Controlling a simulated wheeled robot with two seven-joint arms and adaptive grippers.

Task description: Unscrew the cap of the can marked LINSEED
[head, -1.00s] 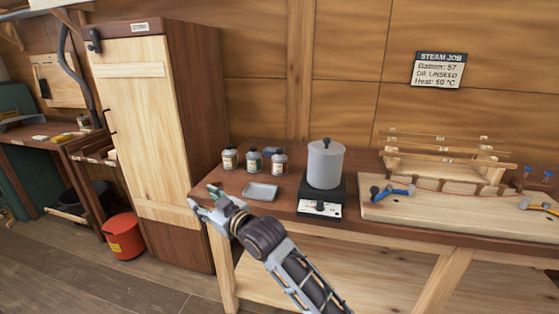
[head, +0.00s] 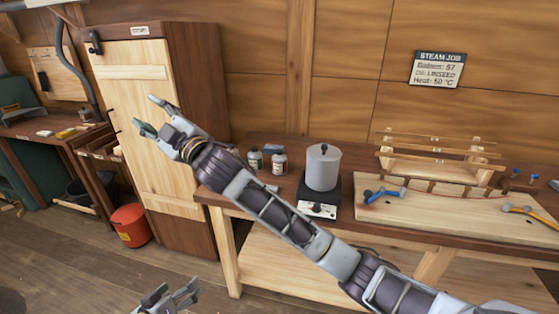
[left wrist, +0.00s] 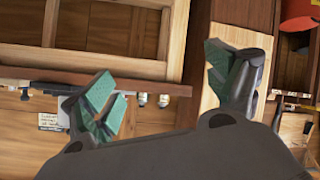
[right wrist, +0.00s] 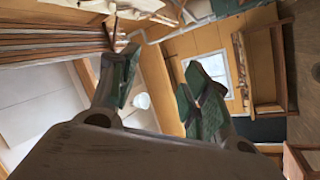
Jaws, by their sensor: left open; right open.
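Two small cans with pale labels stand on the bench left of the pot: a greenish one (head: 255,160) and a reddish one (head: 279,163). Their lettering is too small to read, so I cannot tell which is LINSEED. A third can is hidden behind my right arm. My right gripper (head: 149,115) is open and empty, raised in front of the cabinet door, up and left of the cans. My left gripper (head: 172,294) is open and empty at the bottom edge, low in front of the bench. Small cans show upside down in the left wrist view (left wrist: 142,99).
A grey lidded pot (head: 323,168) stands on a hotplate (head: 318,205). Right of it are a pale board (head: 440,215) and a wooden jig (head: 440,165). A tall cabinet (head: 130,75) and a red bucket (head: 131,226) are at left. A wall sign (head: 437,69) names LINSEED oil.

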